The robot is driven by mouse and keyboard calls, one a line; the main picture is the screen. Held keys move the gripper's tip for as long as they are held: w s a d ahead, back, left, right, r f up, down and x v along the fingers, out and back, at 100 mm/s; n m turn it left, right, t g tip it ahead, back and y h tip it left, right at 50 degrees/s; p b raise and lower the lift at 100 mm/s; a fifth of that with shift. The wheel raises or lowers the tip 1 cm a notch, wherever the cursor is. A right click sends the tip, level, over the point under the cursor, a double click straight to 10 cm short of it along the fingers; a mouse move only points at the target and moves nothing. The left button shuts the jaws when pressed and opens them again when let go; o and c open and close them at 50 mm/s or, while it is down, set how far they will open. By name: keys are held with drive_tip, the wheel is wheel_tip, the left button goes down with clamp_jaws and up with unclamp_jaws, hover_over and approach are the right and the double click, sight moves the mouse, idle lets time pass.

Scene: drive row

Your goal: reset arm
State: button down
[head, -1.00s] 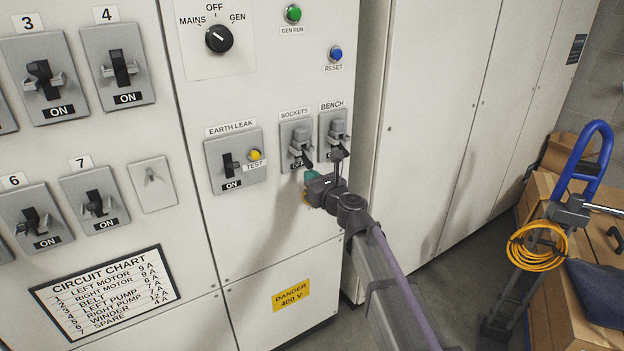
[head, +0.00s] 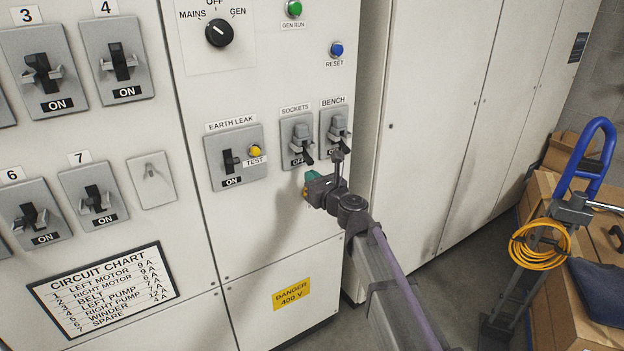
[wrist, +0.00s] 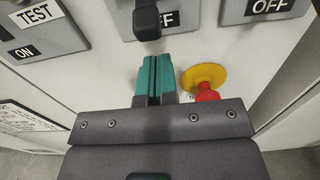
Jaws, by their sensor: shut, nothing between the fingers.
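My gripper (head: 309,182) is in front of the white panel, just below the SOCKETS switch (head: 297,137). Its teal fingers are shut with nothing between them. In the wrist view, my gripper (wrist: 154,78) points at the panel just below the black lever (wrist: 147,20) of that switch, with a small gap seeming to separate them. The SOCKETS lever points down and its label reads OFF. The BENCH switch (head: 335,130) is beside it on the right, its label partly hidden in the head view. A yellow disc with a red stem (wrist: 204,80) is beside the fingers.
The EARTH LEAK switch (head: 234,158), at ON with a yellow TEST button (head: 255,151), is left of the gripper. A blue RESET button (head: 336,49) and a rotary selector (head: 219,33) are above. Boxes and a blue-handled stand with coiled yellow cable (head: 540,246) are at right.

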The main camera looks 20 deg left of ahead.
drive_tip(key=v, duration=0.7)
idle(0.3)
